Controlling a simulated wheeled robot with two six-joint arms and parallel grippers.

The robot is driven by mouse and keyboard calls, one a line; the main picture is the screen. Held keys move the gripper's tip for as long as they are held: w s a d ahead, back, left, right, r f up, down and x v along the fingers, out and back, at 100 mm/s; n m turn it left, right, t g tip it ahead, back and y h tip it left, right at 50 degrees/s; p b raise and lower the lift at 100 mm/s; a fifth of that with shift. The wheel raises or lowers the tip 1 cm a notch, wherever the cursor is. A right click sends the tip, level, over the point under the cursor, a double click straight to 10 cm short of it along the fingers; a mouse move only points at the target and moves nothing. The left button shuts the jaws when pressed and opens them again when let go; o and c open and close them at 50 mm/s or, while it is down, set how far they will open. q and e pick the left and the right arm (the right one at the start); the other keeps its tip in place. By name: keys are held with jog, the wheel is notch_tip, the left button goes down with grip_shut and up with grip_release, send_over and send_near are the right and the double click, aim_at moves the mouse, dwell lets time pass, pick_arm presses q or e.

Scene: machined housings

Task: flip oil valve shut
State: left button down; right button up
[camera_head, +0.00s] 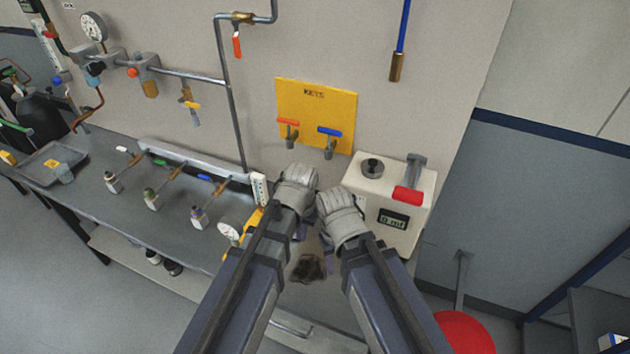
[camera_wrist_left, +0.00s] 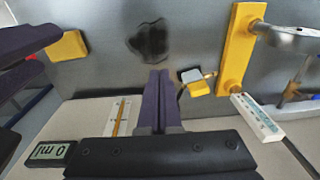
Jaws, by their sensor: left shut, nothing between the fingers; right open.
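No valve in view is legibly marked as oil. A yellow fitting (camera_head: 254,218) with a grey pipe end is just left of my left gripper (camera_head: 299,231); the left wrist view shows it as a yellow bar (camera_wrist_left: 236,55). A small grey block (camera_wrist_left: 190,75) with a yellow part lies between that bar and my shut, empty left fingers (camera_wrist_left: 158,100). Several valves with white, green and blue handles line the bench; the blue one (camera_head: 221,187) is nearest. My right gripper (camera_head: 326,242) is open, close on the right; its fingertips are partly hidden by my arm.
A white dispenser (camera_head: 375,187) with a red lever and a "0 ml" display stands right of my grippers. A dark stain (camera_head: 306,268) lies below them. A red round seat (camera_head: 464,332) is at lower right.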

pick_arm(q)
jog(key=w+d+r+t+p, duration=0.1)
jog(key=w+r, duration=0.1)
jog(key=w, duration=0.8)
jog(key=w+d+r+t+h+p, duration=0.1)
jog(key=w, duration=1)
jog(key=shift+w+d+r+m+t+h, duration=0.2)
jog(key=shift+r+m+t+h, duration=0.1)
jog(key=shift+r+t, duration=0.1)
jog(key=shift+f, duration=0.15)
jog(key=b+x, duration=0.9)
jog(key=x, duration=0.1)
